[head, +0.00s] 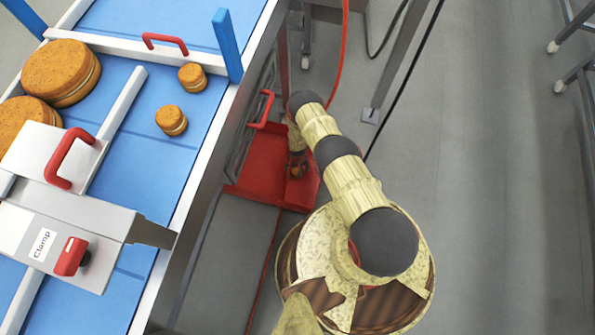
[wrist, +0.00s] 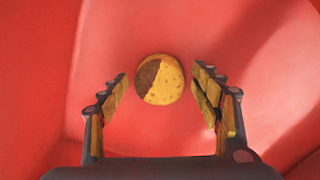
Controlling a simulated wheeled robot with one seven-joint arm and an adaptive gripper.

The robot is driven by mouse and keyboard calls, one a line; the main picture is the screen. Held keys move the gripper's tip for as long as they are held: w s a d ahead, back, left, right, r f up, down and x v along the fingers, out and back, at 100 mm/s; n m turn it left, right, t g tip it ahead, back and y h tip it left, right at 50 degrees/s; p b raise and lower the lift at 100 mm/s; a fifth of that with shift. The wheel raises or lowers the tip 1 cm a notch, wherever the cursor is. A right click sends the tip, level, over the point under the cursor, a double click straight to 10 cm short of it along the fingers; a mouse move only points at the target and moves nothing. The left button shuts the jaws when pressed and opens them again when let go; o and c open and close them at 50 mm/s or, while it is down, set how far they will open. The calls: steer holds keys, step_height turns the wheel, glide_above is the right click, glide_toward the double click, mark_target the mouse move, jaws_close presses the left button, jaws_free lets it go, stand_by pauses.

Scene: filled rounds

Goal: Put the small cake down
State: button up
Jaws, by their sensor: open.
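A small round cake (wrist: 160,79), golden with a dark shadow on its left part, lies on the red surface in the wrist view. My gripper (wrist: 166,88) is open, with one finger on each side of the cake and a visible gap to both. In the head view my gripper (head: 297,165) reaches down into a red tray (head: 262,160) low beside the conveyor. The cake is hardly visible there, mostly hidden by my gripper. Two other small cakes (head: 192,77) lie on the blue belt.
The blue conveyor (head: 140,185) with pale rails stands on the left. Large cakes (head: 62,73) lie at its far left. A clamp unit (head: 65,225) with red handles crosses the belt. A red hose and a dark cable run past my arm.

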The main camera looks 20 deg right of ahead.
mark_target(297, 171)
step_height(297, 171, up, 12)
steer(key=p, duration=0.4)
steer(key=shift+w+f, duration=0.1)
stand_by(0.4)
steer(key=s+r+g, duration=0.4)
steer(key=s+r, duration=0.1)
steer(key=s, duration=0.7)
steer(key=w+r+n+p, duration=0.1)
steer(key=w+r, duration=0.1)
steer(key=r, duration=2)
steer(key=w+r, duration=0.2)
steer(key=r, duration=2)
steer(key=s+r+t, duration=0.3)
steer(key=s+r, duration=0.2)
steer(key=r, duration=0.8)
steer(key=s+r+t+p, duration=0.1)
steer(key=s+r+t, duration=0.2)
steer(key=r, duration=1)
steer(key=s+r+t, duration=0.3)
steer(key=s+r, duration=0.3)
steer(key=r, duration=0.6)
steer(key=shift+s+r+t+p, duration=0.3)
steer(key=shift+s+r+p, duration=0.05)
steer(key=shift+r, duration=0.05)
